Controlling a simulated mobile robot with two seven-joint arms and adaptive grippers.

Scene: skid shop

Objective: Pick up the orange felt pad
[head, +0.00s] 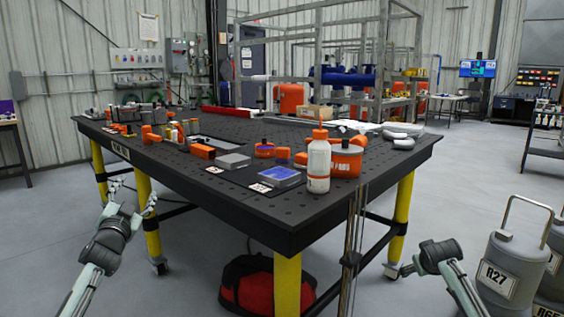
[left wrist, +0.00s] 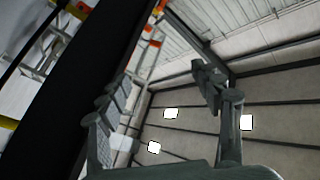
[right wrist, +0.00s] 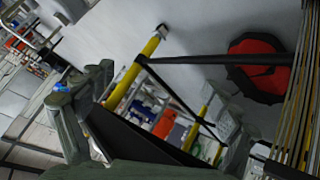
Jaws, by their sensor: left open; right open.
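Several small orange items lie on the black perforated table (head: 270,207), among them an orange block (head: 202,151), an orange-topped round item (head: 264,149) and an orange piece (head: 150,134) farther left. I cannot tell which of them, if any, is the orange felt pad. My left gripper (head: 134,195) is open and empty, beside the table's left edge and below its top. Its spread fingers show in the left wrist view (left wrist: 160,90). My right gripper (head: 420,262) is open, low on the right, apart from the table. Its spread fingers also show in the right wrist view (right wrist: 155,105).
A white bottle (head: 318,165) and an orange container (head: 346,160) stand near the table's front right corner. A blue-topped box (head: 279,176) lies beside them. A red bag (head: 250,288) is under the table. Grey canisters (head: 510,265) stand at the right.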

